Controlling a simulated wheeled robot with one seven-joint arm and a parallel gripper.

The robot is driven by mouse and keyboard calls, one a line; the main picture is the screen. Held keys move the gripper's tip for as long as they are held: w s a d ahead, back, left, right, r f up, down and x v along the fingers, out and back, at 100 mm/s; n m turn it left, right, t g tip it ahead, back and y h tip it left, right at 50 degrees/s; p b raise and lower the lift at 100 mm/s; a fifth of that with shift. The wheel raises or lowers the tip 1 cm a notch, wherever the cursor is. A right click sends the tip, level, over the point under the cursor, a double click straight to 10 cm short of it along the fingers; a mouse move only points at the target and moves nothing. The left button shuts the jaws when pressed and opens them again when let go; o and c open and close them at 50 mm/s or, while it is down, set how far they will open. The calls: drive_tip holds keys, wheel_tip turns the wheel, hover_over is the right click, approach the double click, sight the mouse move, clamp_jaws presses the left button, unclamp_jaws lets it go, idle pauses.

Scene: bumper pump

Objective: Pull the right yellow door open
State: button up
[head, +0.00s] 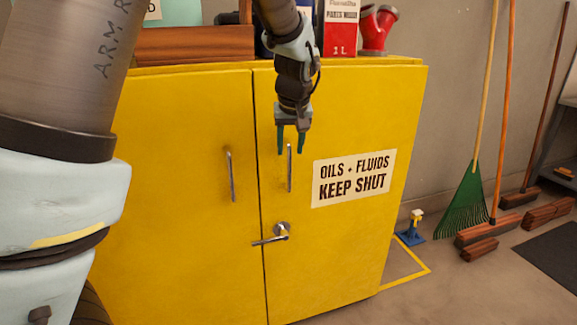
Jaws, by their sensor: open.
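The yellow cabinet has two doors that look shut. The right yellow door (340,250) bears a white sign (354,178) reading "OILS + FLUIDS KEEP SHUT". A slim vertical bar handle (289,168) is near its left edge, and a metal lever latch (276,234) is lower down. The left yellow door (185,230) has its own bar handle (230,176). My gripper (290,150) points down with its green fingers apart and empty. In the picture its fingertips overlap the top of the right door's handle; I cannot tell whether they touch it.
On the cabinet top are a wooden crate (195,44), a red and white can (340,30) and a red pipe piece (377,30). A green rake (465,205), brooms and a blue stand (411,232) are to the right. Yellow tape (408,281) marks the floor beside the cabinet.

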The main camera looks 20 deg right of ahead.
sight(289, 165)
drive_tip(key=x, duration=0.7)
drive_tip(key=shift+w+f+p, duration=0.15)
drive_tip(key=shift+f+p, duration=0.25)
clamp_jaws()
idle(1.0)
